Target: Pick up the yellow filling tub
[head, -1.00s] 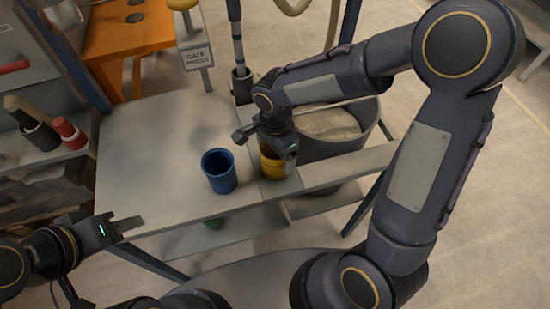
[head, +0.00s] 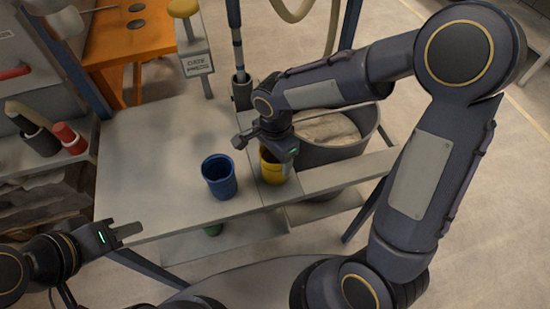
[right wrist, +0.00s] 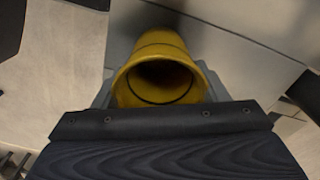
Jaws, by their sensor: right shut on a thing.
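The yellow filling tub (head: 272,172) stands upright on the grey table near its right side, partly hidden by my right gripper (head: 284,158). In the right wrist view the tub (right wrist: 160,70) shows its open, dark inside and its rim, close against the gripper. My right gripper is shut on the tub at its rim. My left gripper (head: 122,232) is at the lower left, off the front left corner of the table and away from the tub; whether its jaws are apart is unclear.
A blue tub (head: 219,177) stands on the grey table (head: 150,160) just left of the yellow one. A large grey bin (head: 350,150) with sand-coloured filling is behind right. Red and dark cylinders sit on the left shelf.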

